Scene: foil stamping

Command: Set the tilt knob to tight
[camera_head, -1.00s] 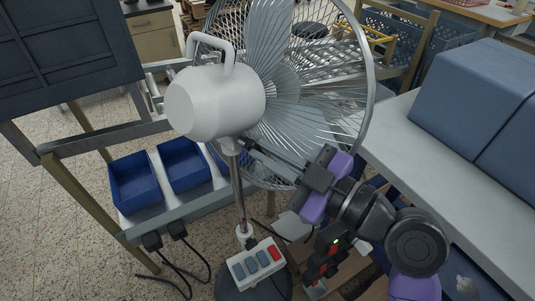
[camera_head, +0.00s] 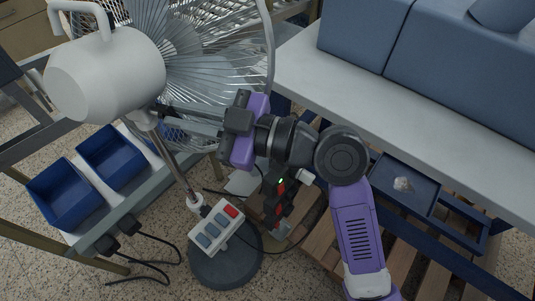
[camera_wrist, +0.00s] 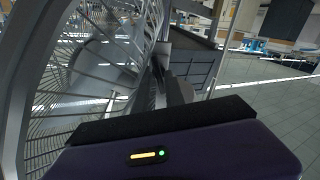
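The white fan (camera_head: 105,75) stands on a metal pole (camera_head: 178,165) with a round dark base (camera_head: 226,262). Its motor housing is at the upper left in the head view, with the wire cage behind it. My gripper (camera_head: 165,110) reaches in from the right, its fingertips at the neck just under the housing. The tilt knob cannot be made out; the fingertips cover the neck area. In the wrist view the dark fingers (camera_wrist: 172,78) point away beside the cage wires (camera_wrist: 75,90). I cannot tell whether they are open or grip anything.
A button panel (camera_head: 216,230) with a red button sits low on the pole. Blue bins (camera_head: 66,194) stand on a rack at left. A grey-white bench (camera_head: 330,85) with blue blocks is at right, above a wooden pallet (camera_head: 310,230). Cables lie on the floor.

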